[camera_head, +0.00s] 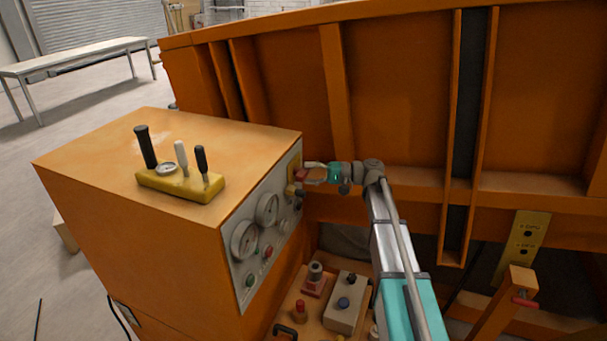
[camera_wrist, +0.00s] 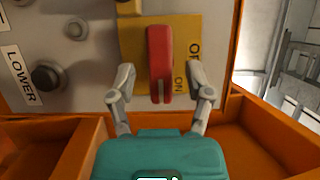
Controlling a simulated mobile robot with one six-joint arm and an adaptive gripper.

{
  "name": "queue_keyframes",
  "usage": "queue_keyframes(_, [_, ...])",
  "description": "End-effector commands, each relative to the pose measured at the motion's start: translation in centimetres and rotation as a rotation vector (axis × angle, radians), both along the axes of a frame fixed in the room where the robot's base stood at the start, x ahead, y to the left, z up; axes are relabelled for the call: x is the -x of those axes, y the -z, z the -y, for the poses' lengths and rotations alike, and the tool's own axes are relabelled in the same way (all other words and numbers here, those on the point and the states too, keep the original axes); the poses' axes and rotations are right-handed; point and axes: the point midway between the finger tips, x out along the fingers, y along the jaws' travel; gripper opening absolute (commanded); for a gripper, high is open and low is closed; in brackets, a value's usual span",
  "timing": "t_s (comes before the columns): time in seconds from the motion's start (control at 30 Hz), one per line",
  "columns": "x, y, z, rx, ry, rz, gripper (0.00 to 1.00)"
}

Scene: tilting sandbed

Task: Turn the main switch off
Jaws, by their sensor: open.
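The main switch is a red handle (camera_wrist: 159,62) on a yellow plate (camera_wrist: 187,55) with lettering by it, partly "ON". The handle stands upright in the wrist view. In the head view the red handle (camera_head: 301,174) shows small at the far end of the panel. My gripper (camera_wrist: 160,95) is open, with one finger on each side of the handle's lower part. A gap shows between each finger and the handle. In the head view my gripper (camera_head: 306,172) reaches the panel from the right. Whether anything touches is hard to tell there.
The grey panel (camera_head: 238,271) carries gauges and buttons on the orange cabinet (camera_head: 110,230). A black knob (camera_wrist: 47,77) is left of the switch, near a "LOWER" label. A yellow lever block (camera_head: 180,184) tops the cabinet. A grey button box (camera_head: 346,303) sits below my arm.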

Motion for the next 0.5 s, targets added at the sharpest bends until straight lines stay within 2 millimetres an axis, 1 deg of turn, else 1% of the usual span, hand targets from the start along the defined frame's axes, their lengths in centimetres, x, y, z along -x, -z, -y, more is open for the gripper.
queue_keyframes(0.03, [0.0,0.0,-0.6,0.0,-0.001,0.0,0.66])
queue_keyframes(0.2, [0.0,0.0,-1.5,0.0,0.0,0.0,0.66])
queue_keyframes(0.5, [0.0,0.0,-1.7,0.0,0.001,0.0,0.66])
